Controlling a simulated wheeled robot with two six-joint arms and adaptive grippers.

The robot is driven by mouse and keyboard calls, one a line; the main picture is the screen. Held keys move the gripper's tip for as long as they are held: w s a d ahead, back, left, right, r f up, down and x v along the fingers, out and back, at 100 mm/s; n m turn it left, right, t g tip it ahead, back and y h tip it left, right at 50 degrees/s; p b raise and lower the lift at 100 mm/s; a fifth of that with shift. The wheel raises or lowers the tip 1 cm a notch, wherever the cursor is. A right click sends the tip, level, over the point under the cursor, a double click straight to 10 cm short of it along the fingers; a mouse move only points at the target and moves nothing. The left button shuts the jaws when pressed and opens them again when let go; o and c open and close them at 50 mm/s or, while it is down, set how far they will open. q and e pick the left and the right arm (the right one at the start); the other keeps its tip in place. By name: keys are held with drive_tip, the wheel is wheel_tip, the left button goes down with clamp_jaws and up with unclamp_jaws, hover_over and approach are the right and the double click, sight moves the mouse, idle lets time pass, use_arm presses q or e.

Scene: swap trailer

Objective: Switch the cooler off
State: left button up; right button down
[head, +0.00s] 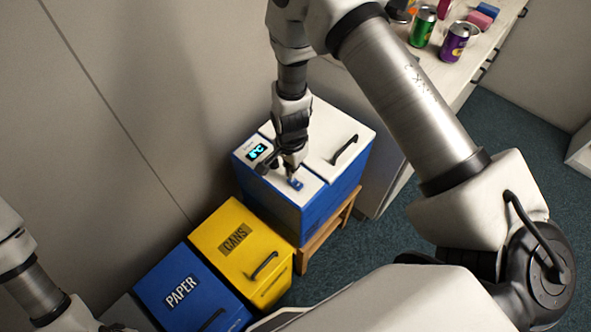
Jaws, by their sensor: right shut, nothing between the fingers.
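The cooler (335,205) is a blue box with a white top and a dark handle on its lid. It stands on a small wooden stand beside the counter. A lit cyan display (257,151) is on the left of its top. A small blue switch (297,184) sits near the front edge of the top. My right gripper (293,174) points down with its fingers shut and empty, right at the switch. I cannot tell whether it touches it. The fingers hide part of the switch. Only links of my left arm show at the lower left; its gripper is out of view.
A yellow bin marked CANS (229,222) and a blue bin marked PAPER (168,278) stand left of the cooler along the wall. The counter (402,71) at the upper right holds a green can (423,27), a purple can (455,42) and other items. Carpet (400,235) is clear right of the stand.

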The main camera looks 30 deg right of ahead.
drive_tip(key=shift+f+b, duration=0.7)
drive_tip(key=shift+f, duration=0.5)
idle(0.5)
wheel_tip(320, 180, up, 7)
drive_tip(key=p, duration=0.6)
drive_tip(key=shift+r, duration=0.15)
